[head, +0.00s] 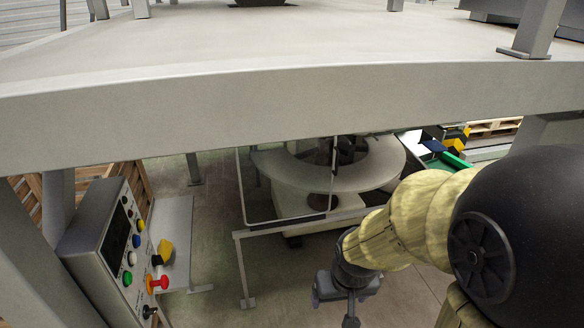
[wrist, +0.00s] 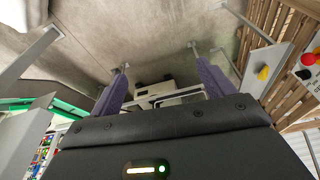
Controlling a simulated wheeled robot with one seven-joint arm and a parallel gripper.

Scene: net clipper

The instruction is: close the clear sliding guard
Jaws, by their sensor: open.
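A thin-framed, see-through panel (head: 241,190) that looks like the clear guard stands in the middle of the head view. It is in front of a pale ring-shaped machine part, and the beam above hides its upper part. My gripper (head: 345,292) hangs below and right of it, apart from it in that view. In the wrist view the two purple fingers of my gripper (wrist: 162,75) are spread with nothing held between them. A pale framed part (wrist: 178,97) shows between and beyond the fingers; I cannot tell whether it belongs to the guard.
A broad grey beam (head: 280,105) crosses above my arm. A control box (head: 110,245) with coloured buttons and knobs stands at left. A low metal rail (head: 300,227) runs below the guard. A green-edged bin (head: 445,160) is at right. Bare floor shows at lower centre-left.

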